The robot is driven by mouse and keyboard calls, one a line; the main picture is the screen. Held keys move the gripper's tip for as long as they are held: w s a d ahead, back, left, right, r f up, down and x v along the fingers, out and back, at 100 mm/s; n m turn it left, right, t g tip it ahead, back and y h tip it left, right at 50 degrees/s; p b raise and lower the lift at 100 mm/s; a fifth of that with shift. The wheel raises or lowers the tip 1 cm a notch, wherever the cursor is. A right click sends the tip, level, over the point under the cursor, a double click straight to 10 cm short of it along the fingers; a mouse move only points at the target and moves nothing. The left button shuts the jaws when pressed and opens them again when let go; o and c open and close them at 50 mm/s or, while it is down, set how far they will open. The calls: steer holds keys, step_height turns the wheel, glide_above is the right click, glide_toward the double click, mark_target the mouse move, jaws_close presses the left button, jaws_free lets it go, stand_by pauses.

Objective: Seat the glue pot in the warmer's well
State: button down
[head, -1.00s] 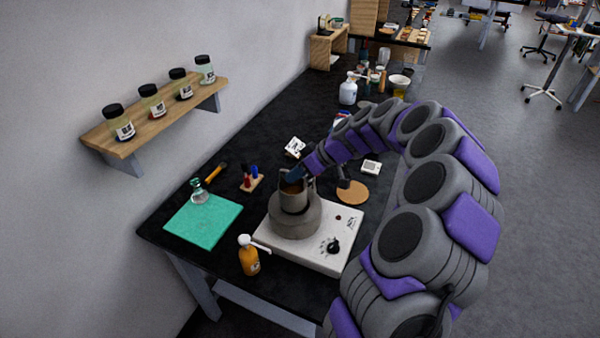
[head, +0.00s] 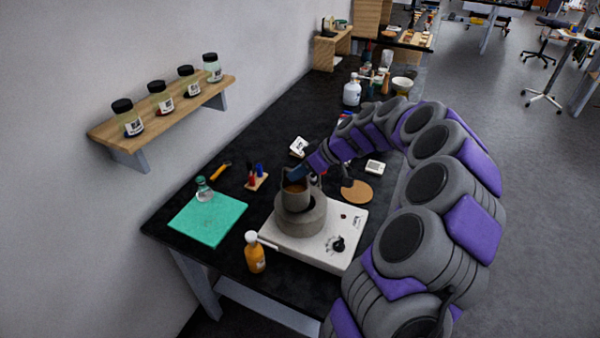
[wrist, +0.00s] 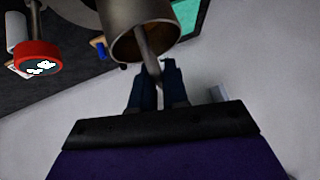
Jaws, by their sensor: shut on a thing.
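The glue pot (head: 295,196) is a grey metal cup with brown contents. In the head view it stands roughly upright at the mouth of the warmer's grey round well (head: 302,222). I cannot tell whether its base is inside the well or just above it. The white warmer (head: 325,247) has a dark dial on its front. In the wrist view my gripper (wrist: 158,85) is shut on the pot's thin handle, and the pot (wrist: 150,42) shows above the jaws.
An orange bottle (head: 254,254) stands close to the warmer's left front. Red and blue capped vials (head: 255,175) and a cork disc (head: 357,191) are nearby. A shelf of jars (head: 165,115) is on the wall.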

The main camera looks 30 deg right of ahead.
steer(key=shift+d+f, duration=0.1)
steer(key=shift+d, duration=1.3)
steer(key=shift+a, duration=0.7)
steer(key=shift+d+b, duration=0.65)
steer(key=shift+b, duration=0.05)
steer(key=shift+a, duration=0.35)
steer(key=shift+d+f, duration=0.1)
steer(key=shift+d+f+b, duration=0.15)
steer(key=shift+f+b, duration=0.2)
steer(key=shift+r, duration=0.35)
